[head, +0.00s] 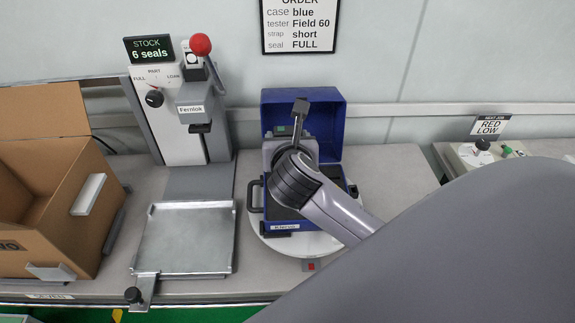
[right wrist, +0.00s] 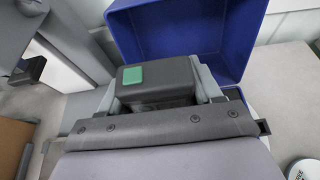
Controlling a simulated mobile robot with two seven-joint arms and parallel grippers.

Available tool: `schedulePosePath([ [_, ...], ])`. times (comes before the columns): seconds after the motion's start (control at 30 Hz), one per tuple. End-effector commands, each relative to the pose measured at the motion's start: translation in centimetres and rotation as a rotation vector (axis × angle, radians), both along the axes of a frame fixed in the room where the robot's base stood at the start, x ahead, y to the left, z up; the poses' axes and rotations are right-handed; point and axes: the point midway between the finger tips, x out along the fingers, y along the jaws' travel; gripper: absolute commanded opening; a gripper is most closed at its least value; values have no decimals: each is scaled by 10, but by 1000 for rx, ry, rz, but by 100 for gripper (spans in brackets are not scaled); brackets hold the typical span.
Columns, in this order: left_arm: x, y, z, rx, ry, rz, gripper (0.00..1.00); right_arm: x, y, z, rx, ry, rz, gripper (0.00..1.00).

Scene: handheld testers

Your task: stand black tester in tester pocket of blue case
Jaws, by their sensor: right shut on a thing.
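The blue case (head: 306,98) stands open on a round white turntable (head: 268,236), its lid raised at the back. My right gripper (head: 287,142) reaches over the case and hides much of its inside. In the right wrist view the right gripper (right wrist: 160,88) is shut on the black tester (right wrist: 160,72), a dark block with a green square on it. The blue lid (right wrist: 185,35) rises behind the tester. The tester's lower end and the tester pocket are hidden, so I cannot tell whether it is in the pocket. My left gripper is not in view.
An open cardboard box (head: 52,215) is at the left. A metal tray (head: 185,240) lies before the seal press (head: 165,115) with its red-knobbed lever. An order sign (head: 300,25) hangs on the wall. Bench left of the turntable is narrow; my arm covers the right front.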

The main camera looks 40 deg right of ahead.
Motion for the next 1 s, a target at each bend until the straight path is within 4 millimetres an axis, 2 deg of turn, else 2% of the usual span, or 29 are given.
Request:
schedulePosePath([
  [0.03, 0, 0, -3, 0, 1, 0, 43, 0, 0, -9, 0, 1, 0, 29],
  [0.27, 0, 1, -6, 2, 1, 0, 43, 0, 0, -25, -1, -1, 0, 29],
  [0.5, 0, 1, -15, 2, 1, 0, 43, 0, 0, -59, 0, 0, -1, 29],
  [0.9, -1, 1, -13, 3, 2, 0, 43, 0, 0, -63, -1, -1, 0, 29],
  [0.93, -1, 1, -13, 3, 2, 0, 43, 0, 0, -64, 0, -1, 0, 74],
  [1.0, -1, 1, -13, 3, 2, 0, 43, 0, 0, -64, 0, -1, 0, 89],
])
